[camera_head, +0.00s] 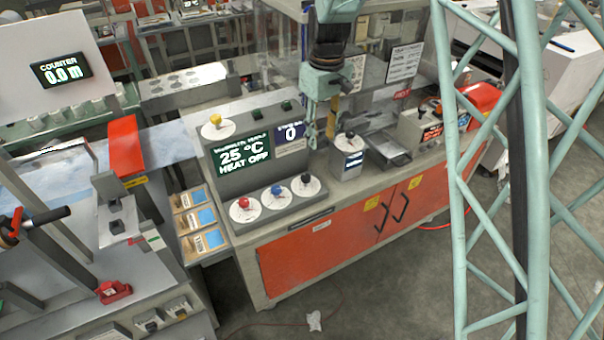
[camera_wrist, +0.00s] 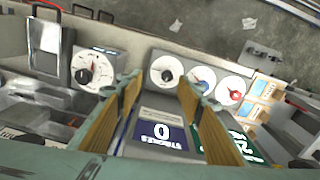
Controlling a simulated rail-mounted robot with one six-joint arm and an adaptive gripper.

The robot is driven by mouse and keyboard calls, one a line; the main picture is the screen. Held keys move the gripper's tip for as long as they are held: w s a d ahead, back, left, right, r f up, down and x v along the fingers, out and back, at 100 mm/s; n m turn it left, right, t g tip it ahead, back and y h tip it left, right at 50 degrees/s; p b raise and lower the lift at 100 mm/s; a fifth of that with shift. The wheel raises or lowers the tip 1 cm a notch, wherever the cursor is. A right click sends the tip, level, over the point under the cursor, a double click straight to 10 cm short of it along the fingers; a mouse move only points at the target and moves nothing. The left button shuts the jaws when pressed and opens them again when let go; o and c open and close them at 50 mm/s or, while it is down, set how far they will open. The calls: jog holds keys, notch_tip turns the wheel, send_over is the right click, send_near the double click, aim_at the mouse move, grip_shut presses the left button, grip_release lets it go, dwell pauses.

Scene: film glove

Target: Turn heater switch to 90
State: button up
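A small grey box with a white dial and black knob (camera_head: 349,140) stands right of the control panel. In the wrist view this dial (camera_wrist: 92,71) is at upper left, left of my fingers. The panel's green display (camera_head: 242,152) reads 25 °C and HEAT OFF. Red (camera_head: 243,203), blue (camera_head: 277,193) and black (camera_head: 306,184) knobs sit below it, and a yellow knob (camera_head: 216,121) sits on top. Which knob is the heater switch is not readable. My gripper (camera_head: 321,128) hangs above the panel's right side. In the wrist view it (camera_wrist: 158,84) is open and empty.
The blue counter display (camera_head: 291,132) reads 0 and lies below my fingers in the wrist view. A metal tray (camera_head: 387,152) and a red-marked box (camera_head: 420,127) stand right of the dial box. Orange cabinet doors (camera_head: 330,238) are below the bench.

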jog(key=n+p, duration=0.1)
send_over(306, 177)
notch_tip(306, 177, down, 6)
jog(key=shift+w+r, duration=0.15)
jog(key=shift+r, duration=0.05)
jog(key=shift+f, duration=0.1)
jog(key=shift+f+p, duration=0.85)
jog(key=shift+f, duration=5.9)
jog(key=shift+c, duration=0.7)
jog(key=c, duration=0.7)
